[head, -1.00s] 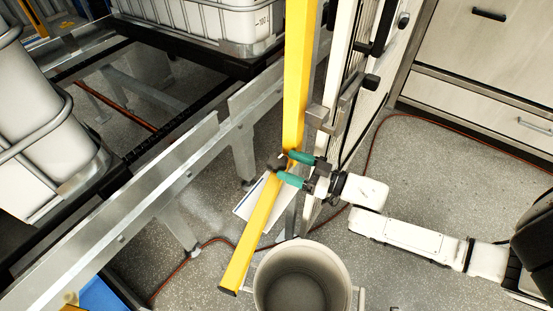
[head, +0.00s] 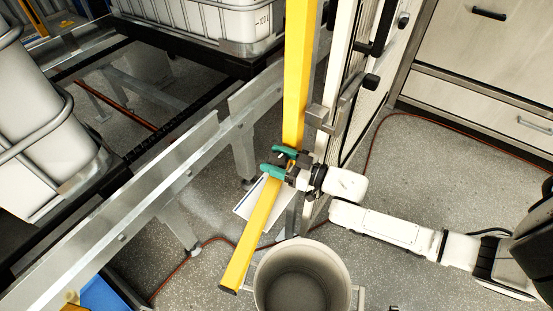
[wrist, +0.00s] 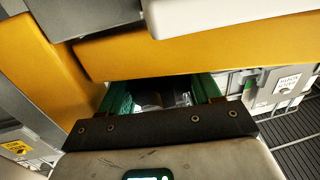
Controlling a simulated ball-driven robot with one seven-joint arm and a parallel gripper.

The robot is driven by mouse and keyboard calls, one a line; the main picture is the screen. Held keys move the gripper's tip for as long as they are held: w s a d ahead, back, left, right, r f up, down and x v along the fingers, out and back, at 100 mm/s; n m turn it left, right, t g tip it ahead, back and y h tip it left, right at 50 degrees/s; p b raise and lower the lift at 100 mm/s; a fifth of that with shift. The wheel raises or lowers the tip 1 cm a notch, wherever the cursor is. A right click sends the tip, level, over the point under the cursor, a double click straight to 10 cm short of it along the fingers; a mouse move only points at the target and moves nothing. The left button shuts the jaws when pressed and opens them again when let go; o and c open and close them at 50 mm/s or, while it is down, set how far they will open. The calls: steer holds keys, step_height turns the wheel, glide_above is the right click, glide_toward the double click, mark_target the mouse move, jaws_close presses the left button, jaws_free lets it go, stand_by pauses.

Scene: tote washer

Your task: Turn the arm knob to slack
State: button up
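A yellow arm (head: 255,225) slopes down from a yellow upright (head: 299,75) in the head view. My gripper (head: 279,160) has green fingers, spread apart at the joint where the arm meets the upright. A small dark part (head: 286,158), which looks like the arm knob, shows between the fingers, but they hide most of it. In the wrist view the green fingers (wrist: 160,97) stand apart below a yellow bar (wrist: 200,52), with dark and grey shapes between them. Contact with the knob and its setting cannot be made out.
A pale bucket (head: 302,285) stands on the floor below the joint. A metal rail (head: 130,200) runs along the left. A cream panel with a grey bracket (head: 330,115) stands right of the upright. A red cable (head: 372,145) crosses the floor.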

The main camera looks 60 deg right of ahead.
steer(key=shift+c, duration=0.8)
steer(key=shift+f+n+y+b, duration=0.25)
steer(key=shift+n+y+b, duration=0.2)
steer(key=shift+y, duration=0.15)
steer(key=shift+r+n+g+y, duration=0.1)
steer(key=shift+n+g+y, duration=0.2)
steer(key=shift+y, duration=0.1)
steer(key=shift+r, duration=0.1)
steer(key=o, duration=0.7)
